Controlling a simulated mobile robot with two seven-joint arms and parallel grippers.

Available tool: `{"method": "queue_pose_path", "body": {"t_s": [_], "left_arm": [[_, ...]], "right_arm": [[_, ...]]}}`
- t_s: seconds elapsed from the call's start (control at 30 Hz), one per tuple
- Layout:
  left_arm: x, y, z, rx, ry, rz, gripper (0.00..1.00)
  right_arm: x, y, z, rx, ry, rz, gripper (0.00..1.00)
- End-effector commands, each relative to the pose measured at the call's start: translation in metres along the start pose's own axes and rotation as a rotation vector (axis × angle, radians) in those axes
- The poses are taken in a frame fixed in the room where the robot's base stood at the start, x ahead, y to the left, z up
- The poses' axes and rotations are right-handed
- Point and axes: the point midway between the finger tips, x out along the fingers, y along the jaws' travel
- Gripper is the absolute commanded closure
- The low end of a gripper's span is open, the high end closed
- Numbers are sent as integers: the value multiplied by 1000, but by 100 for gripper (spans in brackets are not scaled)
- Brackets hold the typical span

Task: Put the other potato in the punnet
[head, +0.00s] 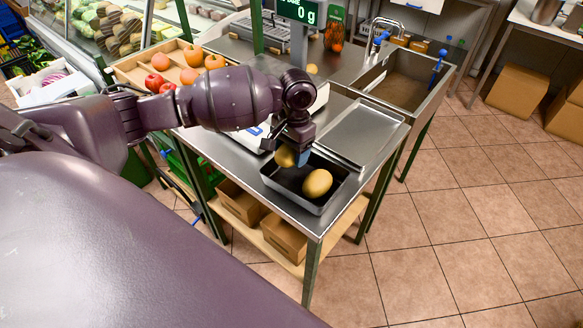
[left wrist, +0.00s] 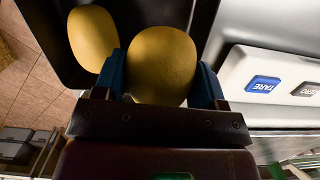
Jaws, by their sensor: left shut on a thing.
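The punnet, a dark shallow tray (head: 322,207), sits at the near end of the steel counter; its dark inside also shows in the left wrist view (left wrist: 45,28). One yellow-brown potato (head: 317,183) lies in it, and it appears at upper left in the left wrist view (left wrist: 92,38). My left gripper (head: 294,158) points down over the punnet's far left part. Its blue fingers are shut on the other potato (left wrist: 162,62), partly hidden by the gripper in the head view (head: 285,156). Whether this potato touches the punnet floor I cannot tell. My right gripper is not in view.
An empty metal tray (head: 362,133) lies right behind the punnet. A white scale (left wrist: 275,82) stands close beside it, with its display (head: 302,12) above. A small yellowish round thing (head: 312,69) is behind my wrist. A wooden crate (head: 128,72) of fruit stands at left.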

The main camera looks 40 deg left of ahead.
Motion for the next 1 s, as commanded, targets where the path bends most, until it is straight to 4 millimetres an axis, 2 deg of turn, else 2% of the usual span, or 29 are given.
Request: {"method": "queue_pose_path", "body": {"t_s": [0.17,0.5,0.93,0.97,1.0], "left_arm": [[9,0,-1,0,1,0,63],[57,0,-7,-1,-2,0,63],[62,0,-8,0,1,0,63],[62,0,-8,0,1,0,32],[62,0,-8,0,1,-1,26]], "right_arm": [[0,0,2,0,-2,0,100],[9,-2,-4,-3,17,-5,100],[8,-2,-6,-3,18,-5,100],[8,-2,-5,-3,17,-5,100],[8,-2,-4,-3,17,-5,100]]}}
